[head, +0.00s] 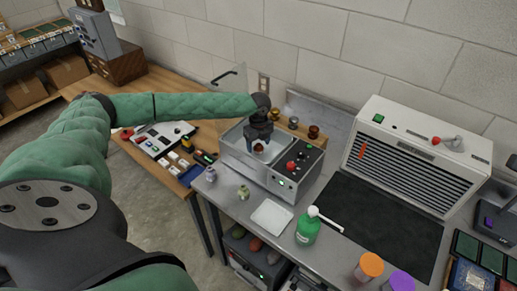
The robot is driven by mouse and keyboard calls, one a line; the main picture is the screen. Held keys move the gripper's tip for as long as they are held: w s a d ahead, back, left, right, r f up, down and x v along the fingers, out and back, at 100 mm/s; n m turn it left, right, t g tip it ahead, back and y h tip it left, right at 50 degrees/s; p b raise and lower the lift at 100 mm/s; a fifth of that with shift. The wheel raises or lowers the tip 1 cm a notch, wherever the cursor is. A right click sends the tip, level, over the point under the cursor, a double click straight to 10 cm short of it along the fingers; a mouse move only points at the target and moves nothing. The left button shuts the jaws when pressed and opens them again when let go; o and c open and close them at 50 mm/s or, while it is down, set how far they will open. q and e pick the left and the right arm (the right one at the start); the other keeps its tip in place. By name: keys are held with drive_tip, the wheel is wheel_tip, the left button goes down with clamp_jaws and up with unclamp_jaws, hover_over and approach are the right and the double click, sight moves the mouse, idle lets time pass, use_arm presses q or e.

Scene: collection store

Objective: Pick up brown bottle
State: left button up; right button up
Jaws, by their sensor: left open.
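My left gripper (259,141) points down over the open basin of a metal bench machine (267,167). Its jaws are open. A small reddish-brown thing (258,148) shows at its fingertips; it may be the brown bottle or its cap, and most of it is hidden by the gripper and the basin. I cannot tell whether the fingers touch it. Several small brown-topped items stand behind the machine, one a dark reddish-brown one (313,131). My right gripper is not in view.
A green bottle (307,229) with a white nozzle and a white tray (271,217) stand in front of the machine. Orange-lidded (369,266) and purple-lidded (400,281) jars are at the front edge. A louvred white unit (418,155) stands right, behind a dark mat (378,219).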

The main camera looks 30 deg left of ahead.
use_arm(q)
drive_tip(key=shift+f, duration=0.65)
drive_tip(key=c, duration=1.3)
